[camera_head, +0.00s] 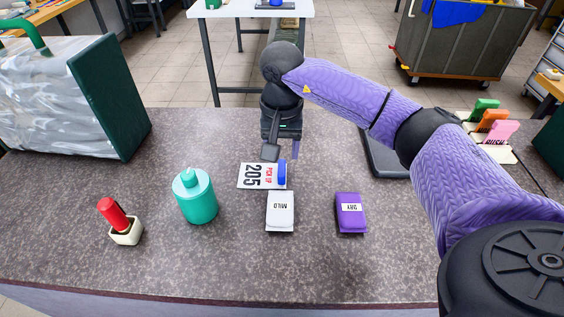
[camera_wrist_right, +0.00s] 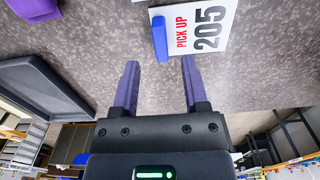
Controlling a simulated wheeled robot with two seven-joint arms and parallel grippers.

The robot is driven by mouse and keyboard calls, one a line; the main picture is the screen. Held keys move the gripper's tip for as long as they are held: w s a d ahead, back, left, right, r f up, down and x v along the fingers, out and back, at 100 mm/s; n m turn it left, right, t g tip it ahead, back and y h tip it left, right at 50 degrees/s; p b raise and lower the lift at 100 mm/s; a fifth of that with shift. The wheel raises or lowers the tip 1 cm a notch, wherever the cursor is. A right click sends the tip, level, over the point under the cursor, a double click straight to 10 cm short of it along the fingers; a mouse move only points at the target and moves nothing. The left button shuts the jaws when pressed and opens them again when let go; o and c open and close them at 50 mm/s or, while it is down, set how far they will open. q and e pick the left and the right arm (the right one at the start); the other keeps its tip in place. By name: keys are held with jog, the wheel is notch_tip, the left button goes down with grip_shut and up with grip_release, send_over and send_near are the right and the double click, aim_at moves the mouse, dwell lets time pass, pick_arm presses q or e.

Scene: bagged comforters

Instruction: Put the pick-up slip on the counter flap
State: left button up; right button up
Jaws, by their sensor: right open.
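The pick-up slip (camera_head: 253,177) is a white card reading "PICK UP 205" with a blue piece along one edge. It lies on the grey speckled counter (camera_head: 150,262), just behind the white MILD pack. It also shows in the right wrist view (camera_wrist_right: 205,28), with its blue edge towards the gripper. My right gripper (camera_head: 283,152) is open and empty above the counter, just behind the slip. In the right wrist view its fingers (camera_wrist_right: 160,64) are apart, short of the blue edge. I cannot tell which part of the counter is the flap. My left gripper is out of view.
The white MILD pack (camera_head: 280,212) and purple DRY pack (camera_head: 351,213) lie in front. A teal bottle (camera_head: 195,197) and red-handled stamp (camera_head: 120,225) stand left. A bagged comforter (camera_head: 55,100) fills the far left. A dark tray (camera_head: 382,160) lies right, partly behind my arm.

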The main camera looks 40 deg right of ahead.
aim_at(282, 167)
notch_tip(282, 167, up, 6)
jog(key=shift+f+p, duration=0.1)
jog(key=shift+p, duration=0.35)
jog(key=shift+o, duration=0.5)
jog(key=shift+r, duration=0.25)
jog(key=m, duration=1.1)
jog(key=f+m, duration=0.1)
jog(key=m, duration=1.1)
jog(key=d+f+m+b, duration=0.1)
jog(key=m, duration=1)
jog(key=shift+w+f+m, duration=0.2)
jog(key=shift+w+m, duration=0.1)
jog(key=shift+m, duration=0.1)
jog(key=shift+f+m, duration=0.1)
jog(key=shift+m, duration=0.4)
jog(key=f+b, duration=0.1)
jog(key=f, duration=0.2)
jog(key=f+b, duration=0.1)
jog(key=f, duration=0.2)
jog(key=f+b, duration=0.1)
jog(key=f, duration=0.3)
jog(key=shift+a, duration=0.3)
jog(key=shift+r, duration=0.15)
grip_shut()
